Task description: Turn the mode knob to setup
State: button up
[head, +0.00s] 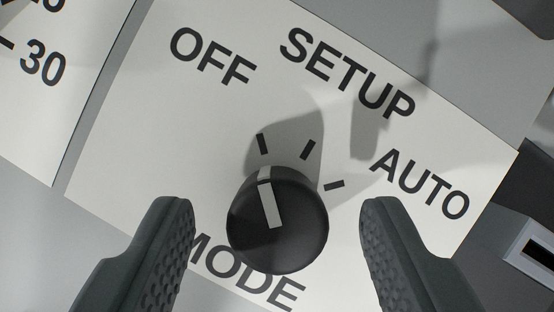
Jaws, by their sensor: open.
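The mode knob (282,232) is a round black dial with a pale pointer line, low in the middle of the head view. Its pointer lines up with the leftmost tick, on the OFF side. The white label plate (130,130) around it reads OFF, SETUP, AUTO and MODE, with three ticks above the knob. The SETUP tick is the middle one. My gripper (277,222) is open, with one dark ridged finger on each side of the knob and a visible gap on both sides. The left finger covers the start of MODE.
Another white plate (50,110) with the number 30 is at the upper left. A grey framed part with a dark slot (530,245) is at the right edge. Shadows fall across the plate above the knob.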

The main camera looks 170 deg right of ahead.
jog(key=shift+w+f, duration=0.2)
jog(key=shift+f, duration=0.2)
jog(key=c, duration=1)
